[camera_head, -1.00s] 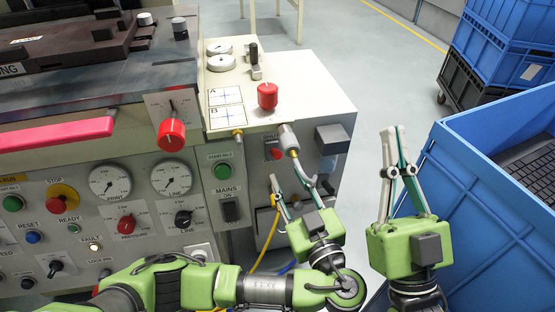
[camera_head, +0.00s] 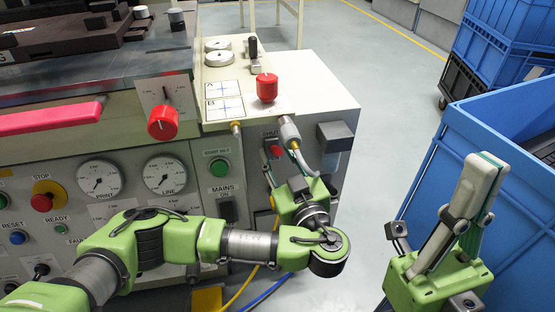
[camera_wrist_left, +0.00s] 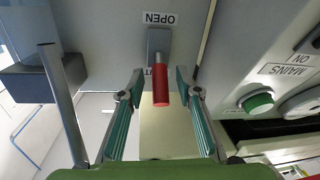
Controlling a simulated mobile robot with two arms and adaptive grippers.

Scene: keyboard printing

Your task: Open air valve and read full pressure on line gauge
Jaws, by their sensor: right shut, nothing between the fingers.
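The air valve's red handle (camera_head: 275,152) is on the machine's side panel, by a SHUT label. In the left wrist view the handle (camera_wrist_left: 160,88) hangs from a grey mount under an OPEN label that reads upside down. My left gripper (camera_head: 284,170) is open, with its fingers (camera_wrist_left: 159,80) on either side of the handle; I see gaps and cannot tell any contact. The line gauge (camera_head: 165,174) is a round white dial on the front panel; its reading is too small to tell. My right gripper (camera_head: 483,166) is shut and empty, right of the machine.
The print gauge (camera_head: 100,179) is left of the line gauge. A grey box (camera_head: 335,136) juts from the side panel beside the valve. Yellow and blue hoses run on the floor below. A blue crate (camera_head: 437,150) stands at the right; clear floor lies between.

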